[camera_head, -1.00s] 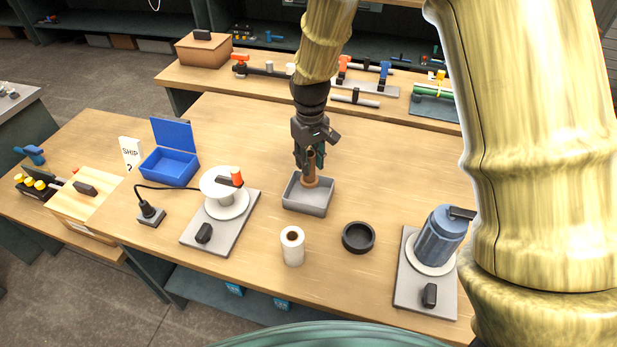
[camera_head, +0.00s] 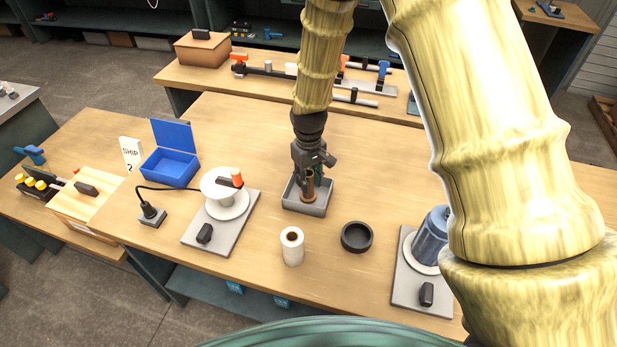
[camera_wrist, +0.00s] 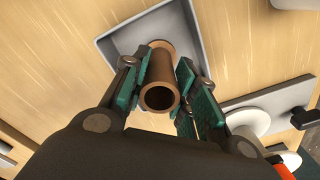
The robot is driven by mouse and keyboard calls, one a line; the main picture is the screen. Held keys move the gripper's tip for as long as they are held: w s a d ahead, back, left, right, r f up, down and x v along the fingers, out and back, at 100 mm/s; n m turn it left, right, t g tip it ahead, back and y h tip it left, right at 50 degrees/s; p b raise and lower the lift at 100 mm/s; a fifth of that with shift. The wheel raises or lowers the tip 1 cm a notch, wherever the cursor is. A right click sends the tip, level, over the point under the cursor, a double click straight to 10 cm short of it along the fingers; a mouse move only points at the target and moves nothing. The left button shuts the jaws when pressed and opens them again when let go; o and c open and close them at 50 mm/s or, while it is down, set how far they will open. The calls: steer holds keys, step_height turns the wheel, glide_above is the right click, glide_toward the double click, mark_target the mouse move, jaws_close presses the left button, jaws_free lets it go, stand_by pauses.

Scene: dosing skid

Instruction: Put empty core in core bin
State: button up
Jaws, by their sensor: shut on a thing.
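The brown empty core (camera_head: 308,187) is a hollow tube with a flange at its lower end. My gripper (camera_head: 311,174) is shut on it and holds it upright inside the grey tray-like core bin (camera_head: 304,208). In the wrist view the core (camera_wrist: 159,82) stands between the green finger pads of my gripper (camera_wrist: 162,95), with its open end toward the camera. The grey bin (camera_wrist: 108,43) is around its far end. I cannot tell whether the core touches the bin floor.
A white paper roll (camera_head: 292,247) and a black round dish (camera_head: 357,237) stand in front of the bin. A white spool device (camera_head: 222,202) is to the left, and a blue canister (camera_head: 431,240) on a plate is to the right. A blue open box (camera_head: 170,166) stands farther left.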

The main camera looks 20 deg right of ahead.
steer(key=shift+f, duration=0.1)
steer(key=o, duration=1)
steer(key=shift+r+b, duration=1.65)
steer(key=shift+r, duration=4.45)
